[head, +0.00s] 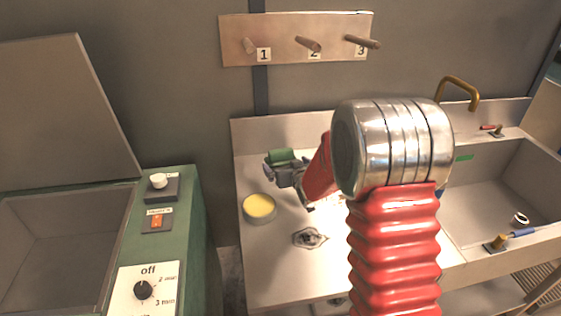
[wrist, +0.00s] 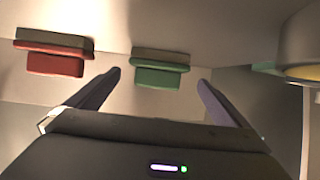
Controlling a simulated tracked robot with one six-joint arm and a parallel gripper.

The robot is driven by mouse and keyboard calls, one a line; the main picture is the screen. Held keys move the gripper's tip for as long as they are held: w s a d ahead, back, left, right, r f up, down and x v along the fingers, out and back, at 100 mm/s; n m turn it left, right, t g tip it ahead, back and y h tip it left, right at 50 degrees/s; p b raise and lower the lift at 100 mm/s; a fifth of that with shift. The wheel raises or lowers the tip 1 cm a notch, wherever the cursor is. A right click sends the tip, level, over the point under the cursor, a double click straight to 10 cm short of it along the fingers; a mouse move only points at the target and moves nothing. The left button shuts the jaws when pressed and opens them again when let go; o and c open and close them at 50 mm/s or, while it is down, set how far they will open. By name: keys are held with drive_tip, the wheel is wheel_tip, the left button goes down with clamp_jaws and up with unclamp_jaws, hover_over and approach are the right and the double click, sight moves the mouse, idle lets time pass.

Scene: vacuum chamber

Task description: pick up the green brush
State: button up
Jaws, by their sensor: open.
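The green brush (wrist: 160,68) lies on the pale worktop in the wrist view, a dark green block with a lighter green part. It also shows in the head view (head: 281,156), just beyond my gripper (head: 284,176). In the wrist view my gripper (wrist: 160,77) is open, with one dark finger on each side of the green brush in the picture. Nothing is held. I cannot tell how far the fingertips are from the brush. My arm hides part of the worktop in the head view.
A red brush (wrist: 55,55) lies left of the green one in the wrist view. A round tin with a yellow top (head: 260,207) stands near my gripper. A sink (head: 490,180) is at right, a green control box (head: 185,215) at left, and a peg board (head: 290,40) on the wall.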

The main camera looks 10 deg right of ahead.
sight(282, 160)
drive_tip(key=shift+x, duration=1.55)
drive_tip(key=shift+x, duration=2.6)
drive_tip(key=shift+d, duration=0.1)
drive_tip(key=c, duration=0.9)
drive_tip(key=shift+c, duration=0.4)
drive_tip(key=shift+r, duration=0.1)
